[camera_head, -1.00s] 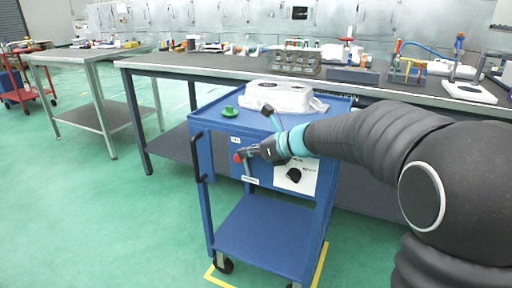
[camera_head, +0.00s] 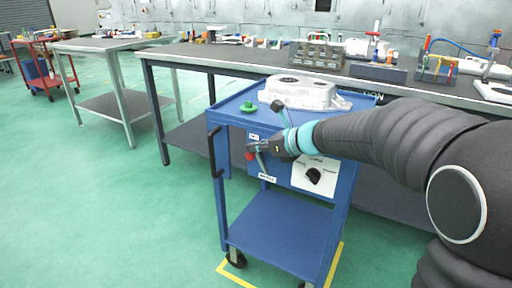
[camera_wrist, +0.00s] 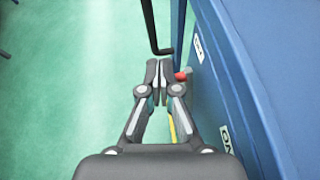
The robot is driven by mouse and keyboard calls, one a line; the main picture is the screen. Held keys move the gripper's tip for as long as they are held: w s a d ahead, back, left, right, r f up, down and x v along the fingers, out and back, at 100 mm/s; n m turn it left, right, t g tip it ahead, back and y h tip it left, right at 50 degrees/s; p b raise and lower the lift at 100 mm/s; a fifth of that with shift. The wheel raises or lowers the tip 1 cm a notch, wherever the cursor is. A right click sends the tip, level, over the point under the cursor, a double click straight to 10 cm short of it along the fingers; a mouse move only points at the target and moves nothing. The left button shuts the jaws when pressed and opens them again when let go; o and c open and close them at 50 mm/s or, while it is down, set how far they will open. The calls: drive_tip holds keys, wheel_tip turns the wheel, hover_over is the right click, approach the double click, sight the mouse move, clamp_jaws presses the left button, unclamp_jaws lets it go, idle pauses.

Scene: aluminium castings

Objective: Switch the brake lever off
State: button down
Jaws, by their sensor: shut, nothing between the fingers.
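The blue cart (camera_head: 275,232) stands in front of the workbench. On its front panel, near the left post, is a small red knob (camera_head: 250,156), which I take to be the brake lever's end. It also shows in the wrist view (camera_wrist: 181,77), just right of my fingertips, with a small grey piece beside it. Most of the lever is hidden or merges with my gripper. My gripper (camera_head: 257,147) is shut and empty in front of the panel. In the wrist view its fingertips (camera_wrist: 159,66) are together, close beside the knob; I cannot tell whether they touch it.
A black handle (camera_head: 213,152) runs down the cart's left side. A black dial (camera_head: 314,175) is on the white plate right of my gripper. A grey casting (camera_head: 303,95) and a green part (camera_head: 248,107) sit on top. The green floor (camera_head: 130,210) at left is clear.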

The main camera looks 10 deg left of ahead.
drive_tip(key=s+d+r, duration=0.1)
drive_tip(key=d+r, duration=0.1)
drive_tip(key=r, duration=0.4)
drive_tip(key=s+d+r+p, duration=0.1)
drive_tip(key=s+r, duration=0.1)
drive_tip(key=r, duration=0.4)
drive_tip(key=shift+d, duration=0.35)
drive_tip(key=shift+r, duration=0.1)
drive_tip(key=s+d+f+n+g+h, duration=0.1)
drive_tip(key=s+d+f+n+h, duration=0.25)
drive_tip(key=s+f+n, duration=0.35)
drive_tip(key=s+d+f+n+g+h, duration=0.1)
drive_tip(key=s+d+f+n+h, duration=0.1)
drive_tip(key=d+f+n, duration=0.5)
drive_tip(key=s+d+f+n+t+h, duration=0.1)
drive_tip(key=s+d+n+h, duration=0.2)
drive_tip(key=s, duration=0.6)
drive_tip(key=s+d+f+n+t+h, duration=0.1)
drive_tip(key=s+d+n+h, duration=0.2)
drive_tip(key=s+d+n, duration=0.3)
drive_tip(key=s+d, duration=0.3)
drive_tip(key=s, duration=0.1)
drive_tip(key=shift+d+n, duration=0.35)
drive_tip(key=shift+n, duration=0.05)
